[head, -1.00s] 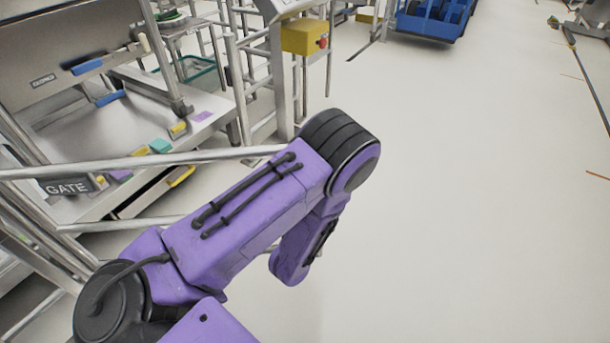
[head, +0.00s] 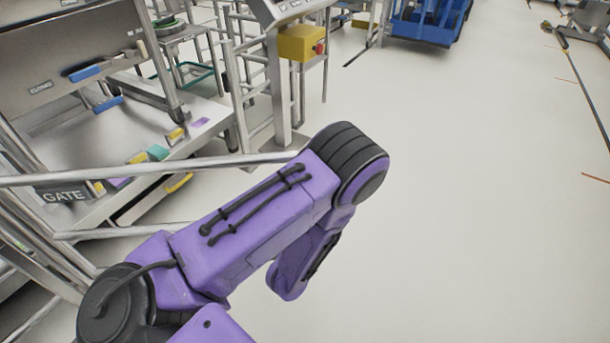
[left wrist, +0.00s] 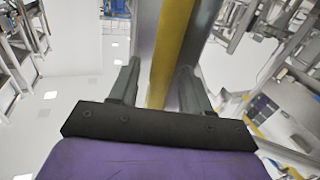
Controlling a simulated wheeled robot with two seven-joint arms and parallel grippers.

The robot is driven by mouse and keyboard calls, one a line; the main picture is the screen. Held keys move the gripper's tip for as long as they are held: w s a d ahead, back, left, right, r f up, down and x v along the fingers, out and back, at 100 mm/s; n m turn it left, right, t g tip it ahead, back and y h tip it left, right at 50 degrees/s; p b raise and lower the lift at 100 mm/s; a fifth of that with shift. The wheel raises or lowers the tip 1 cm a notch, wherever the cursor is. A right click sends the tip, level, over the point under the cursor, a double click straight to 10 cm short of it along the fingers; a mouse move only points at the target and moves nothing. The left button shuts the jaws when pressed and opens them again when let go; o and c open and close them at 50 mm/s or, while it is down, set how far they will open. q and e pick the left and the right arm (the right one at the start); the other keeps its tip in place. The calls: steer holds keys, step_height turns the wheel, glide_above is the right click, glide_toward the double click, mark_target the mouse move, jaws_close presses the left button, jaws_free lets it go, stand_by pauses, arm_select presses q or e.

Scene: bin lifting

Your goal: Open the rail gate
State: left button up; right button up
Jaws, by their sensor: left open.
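The rail gate (head: 150,170) is a set of metal tubes at the left of the head view, with a dark GATE sign (head: 66,193) on it. My left gripper is hidden in the head view. In the left wrist view my left gripper (left wrist: 160,88) is open. A metal bar with a yellow strip (left wrist: 172,45) runs up the picture between its fingers. I cannot tell whether the fingers touch the bar, or which part of the gate it is. My right gripper is not in view.
A steel bench (head: 85,130) with coloured blocks stands behind the rails. A metal post with a yellow box and red button (head: 302,43) stands beyond my arm. A blue cart (head: 425,22) is at the back. The pale floor (head: 460,200) at right is clear.

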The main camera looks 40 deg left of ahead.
arm_select(q)
steer(key=v, duration=0.9)
steer(key=shift+s, duration=0.25)
steer(key=shift+d, duration=0.1)
steer(key=shift+c, duration=0.3)
